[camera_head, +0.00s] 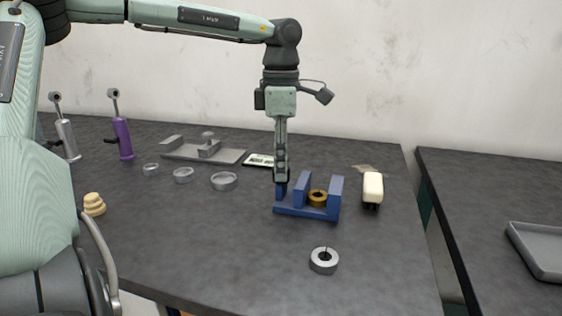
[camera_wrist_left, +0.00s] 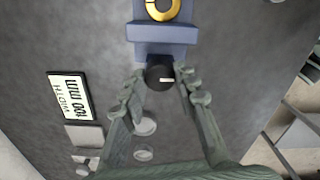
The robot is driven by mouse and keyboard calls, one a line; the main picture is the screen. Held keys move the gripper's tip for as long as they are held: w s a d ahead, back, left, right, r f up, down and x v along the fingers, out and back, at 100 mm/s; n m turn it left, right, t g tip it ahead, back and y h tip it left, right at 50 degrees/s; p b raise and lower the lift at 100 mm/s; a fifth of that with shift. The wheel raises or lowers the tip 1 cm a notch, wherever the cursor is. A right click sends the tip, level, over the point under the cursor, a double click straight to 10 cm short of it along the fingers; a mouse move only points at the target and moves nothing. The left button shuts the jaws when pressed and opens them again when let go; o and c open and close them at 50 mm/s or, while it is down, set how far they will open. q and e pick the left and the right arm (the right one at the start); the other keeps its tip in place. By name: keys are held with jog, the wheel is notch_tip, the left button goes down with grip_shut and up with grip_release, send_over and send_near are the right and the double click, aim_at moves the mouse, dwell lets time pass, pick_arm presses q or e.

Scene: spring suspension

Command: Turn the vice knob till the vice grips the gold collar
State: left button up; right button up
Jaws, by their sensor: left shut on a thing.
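The blue vice (camera_head: 291,211) stands on the dark table, with the gold collar (camera_head: 318,199) between its two upright jaws. In the left wrist view the collar (camera_wrist_left: 163,9) is cut off by the top edge, beyond the blue vice body (camera_wrist_left: 163,33). I cannot tell whether both jaws touch the collar. The black vice knob (camera_wrist_left: 160,74) with a white mark faces my left wrist camera. My left gripper (camera_head: 281,180) comes down at the vice's left end, its fingertips shut on the knob from both sides. My right gripper is out of view.
A silver split collar (camera_head: 323,261) lies in front of the vice. A cream-topped object (camera_head: 372,187) stands to its right, a small display (camera_head: 259,160) behind left. Several shallow round dishes (camera_head: 223,181) lie to the left. A gap separates the second table (camera_head: 480,205) on the right.

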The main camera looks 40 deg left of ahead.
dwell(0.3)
pick_arm(q)
jog(key=o, duration=1.2)
jog(key=shift+c, duration=0.2)
notch_tip(320, 180, up, 12)
